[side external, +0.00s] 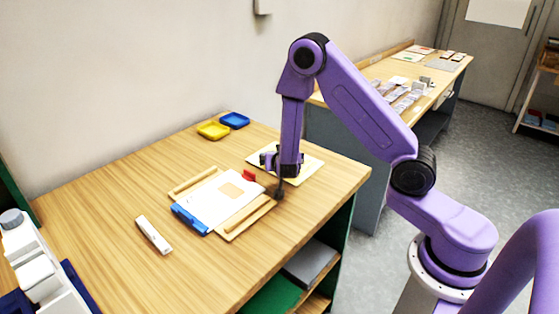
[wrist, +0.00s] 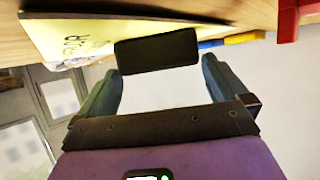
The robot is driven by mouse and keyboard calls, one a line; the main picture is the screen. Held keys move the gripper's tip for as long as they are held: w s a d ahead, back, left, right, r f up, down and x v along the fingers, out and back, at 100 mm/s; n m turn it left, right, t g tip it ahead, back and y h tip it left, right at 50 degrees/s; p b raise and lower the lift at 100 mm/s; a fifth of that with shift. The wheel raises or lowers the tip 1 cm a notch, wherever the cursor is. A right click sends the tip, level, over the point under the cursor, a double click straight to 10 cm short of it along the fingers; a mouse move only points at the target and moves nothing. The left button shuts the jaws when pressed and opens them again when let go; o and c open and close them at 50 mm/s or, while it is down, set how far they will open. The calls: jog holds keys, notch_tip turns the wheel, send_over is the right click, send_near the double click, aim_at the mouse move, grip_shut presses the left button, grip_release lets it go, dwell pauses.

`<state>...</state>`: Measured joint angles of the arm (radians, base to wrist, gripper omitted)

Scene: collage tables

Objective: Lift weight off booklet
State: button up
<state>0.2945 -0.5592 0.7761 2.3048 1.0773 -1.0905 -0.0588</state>
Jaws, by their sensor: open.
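The cream booklet (side external: 309,165) lies on the wooden table, partly hidden behind my gripper (side external: 273,170) in the side view. In the wrist view the booklet (wrist: 88,32) shows some writing. A dark block that looks like the weight (wrist: 157,50) is at the booklet, between the two fingertips of my gripper (wrist: 160,68). My gripper is open, with a finger on each side of the block. I cannot tell whether either finger touches it. In the side view I cannot separate the weight from the dark gripper parts.
A wooden tray (side external: 245,220) with a white sheet (side external: 215,203), blue bar (side external: 190,219) and red block (side external: 249,175) is close to my gripper. A small white bar (side external: 154,234) lies front left. The left table middle is clear.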

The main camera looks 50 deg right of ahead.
jog(key=shift+w+d+f, duration=0.3)
jog(key=shift+w+d, duration=0.15)
jog(key=shift+d, duration=0.05)
jog(key=c, duration=1.1)
jog(key=shift+r, duration=0.1)
